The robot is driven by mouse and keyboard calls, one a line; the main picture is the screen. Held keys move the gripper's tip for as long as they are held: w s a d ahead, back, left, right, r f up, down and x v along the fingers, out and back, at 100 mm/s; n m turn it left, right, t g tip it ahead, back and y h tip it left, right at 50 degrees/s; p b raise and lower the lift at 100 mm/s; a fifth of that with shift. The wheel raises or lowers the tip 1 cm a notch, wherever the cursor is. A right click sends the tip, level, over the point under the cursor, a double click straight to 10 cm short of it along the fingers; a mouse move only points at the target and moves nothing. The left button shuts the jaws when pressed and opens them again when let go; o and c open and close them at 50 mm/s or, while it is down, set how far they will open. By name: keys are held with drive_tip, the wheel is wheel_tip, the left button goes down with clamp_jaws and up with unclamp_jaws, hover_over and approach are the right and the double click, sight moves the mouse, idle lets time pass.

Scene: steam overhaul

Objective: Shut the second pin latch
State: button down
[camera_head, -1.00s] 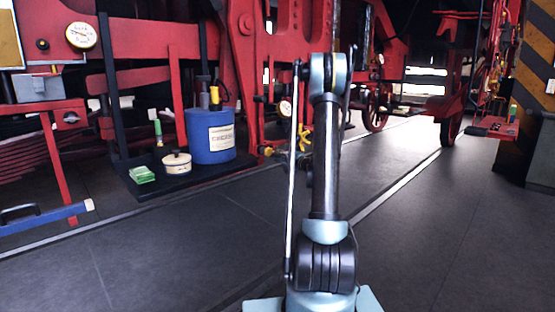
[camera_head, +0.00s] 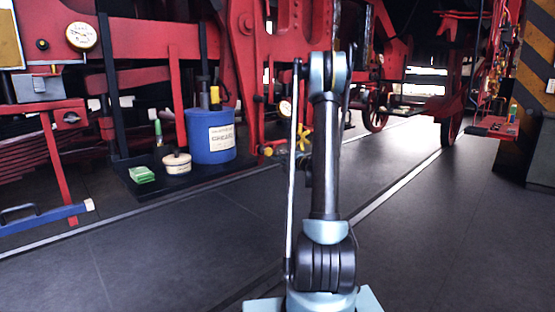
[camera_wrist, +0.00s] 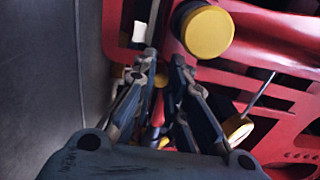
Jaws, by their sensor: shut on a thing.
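In the wrist view my gripper (camera_wrist: 164,60) has its two dark fingers brought close together. They are closed on a small part at their tips, beside a round yellow knob (camera_wrist: 207,32) on the red frame (camera_wrist: 255,45). The part looks like it belongs to the pin latch, but the fingertips hide most of it, and I cannot tell its angle. In the head view my arm hides most of the gripper. A yellow cross-shaped handle (camera_head: 304,138) and a small yellow knob (camera_head: 268,152) show beside the arm, low on the red frame.
A blue drum (camera_head: 209,137), a round cream tin (camera_head: 177,162) and a green stack (camera_head: 142,175) stand on a dark low board at left. A gauge (camera_head: 285,108) sits behind the arm. The floor in front is clear.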

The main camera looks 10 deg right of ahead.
drive_tip(key=shift+s+a+r, duration=0.1)
drive_tip(key=shift+s+a, duration=0.1)
drive_tip(key=shift+a, duration=0.15)
drive_tip(key=shift+s+a+r, duration=0.2)
drive_tip(key=shift+a+r, duration=0.05)
drive_tip(key=shift+a, duration=0.15)
idle(0.4)
drive_tip(key=c, duration=2.4)
unclamp_jaws()
drive_tip(key=shift+a+r, duration=0.35)
drive_tip(key=shift+r, duration=0.5)
drive_tip(key=c, duration=2.1)
unclamp_jaws()
drive_tip(key=shift+a+r, duration=0.15)
drive_tip(key=shift+r, duration=0.25)
drive_tip(key=shift+c, duration=0.2)
drive_tip(key=o, duration=0.7)
drive_tip(key=shift+s+a+r, duration=0.15)
drive_tip(key=shift+s+r, duration=0.3)
drive_tip(key=shift+r, duration=0.05)
drive_tip(key=shift+c, duration=0.2)
